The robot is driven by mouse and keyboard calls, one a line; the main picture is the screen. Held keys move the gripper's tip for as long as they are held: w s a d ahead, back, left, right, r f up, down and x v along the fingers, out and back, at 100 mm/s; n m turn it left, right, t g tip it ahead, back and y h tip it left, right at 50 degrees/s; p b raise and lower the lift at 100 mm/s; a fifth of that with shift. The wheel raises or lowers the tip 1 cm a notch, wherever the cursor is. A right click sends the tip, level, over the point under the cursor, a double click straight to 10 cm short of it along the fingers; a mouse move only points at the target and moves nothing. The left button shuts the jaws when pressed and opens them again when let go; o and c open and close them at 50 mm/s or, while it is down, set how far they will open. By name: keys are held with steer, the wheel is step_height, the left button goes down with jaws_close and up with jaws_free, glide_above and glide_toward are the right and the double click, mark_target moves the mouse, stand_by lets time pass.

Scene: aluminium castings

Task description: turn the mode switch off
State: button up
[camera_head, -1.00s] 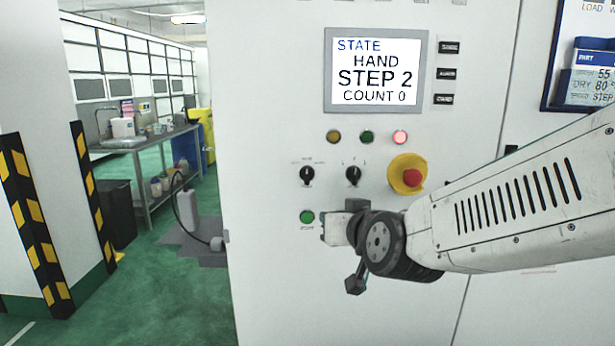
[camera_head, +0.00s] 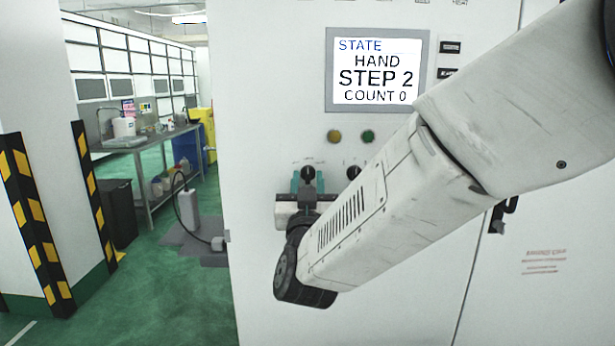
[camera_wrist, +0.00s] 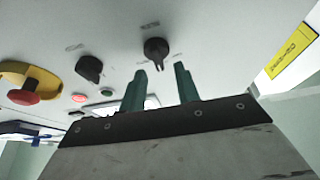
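The mode switch (camera_head: 308,172) is a black rotary knob on the white machine panel, the left one of two knobs below the lamps. In the wrist view the knob (camera_wrist: 157,48) shows just beyond the fingertips, between their lines. Its labels are too blurred to read. My gripper (camera_head: 307,182) has two teal fingers, one to each side of the knob in the head view. The gripper (camera_wrist: 161,68) is open and empty, with a clear gap between the fingers. I cannot tell any contact with the knob.
A second black knob (camera_wrist: 90,68) and a red emergency stop (camera_wrist: 38,90) on a yellow base are beside it. The display (camera_head: 376,71) reads STATE HAND, STEP 2, COUNT 0. My arm hides the panel's right part. Open green floor lies left.

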steer(key=shift+x, duration=0.95)
steer(key=c, duration=0.6)
steer(key=shift+n, duration=0.3)
steer(key=n+y, duration=0.1)
steer(key=n, duration=0.2)
steer(key=n+y, duration=0.2)
steer(key=n, duration=0.1)
steer(key=shift+a+y, duration=0.1)
steer(key=shift+y, duration=0.2)
steer(key=shift+a+f+n+g+y, duration=0.1)
steer(key=shift+n+g+y, duration=0.45)
steer(key=shift+n, duration=0.95)
steer(key=shift+a+n+g+y, duration=0.1)
steer(key=shift+n+g+y, duration=0.4)
steer(key=shift+n, duration=1)
steer(key=shift+y, duration=0.25)
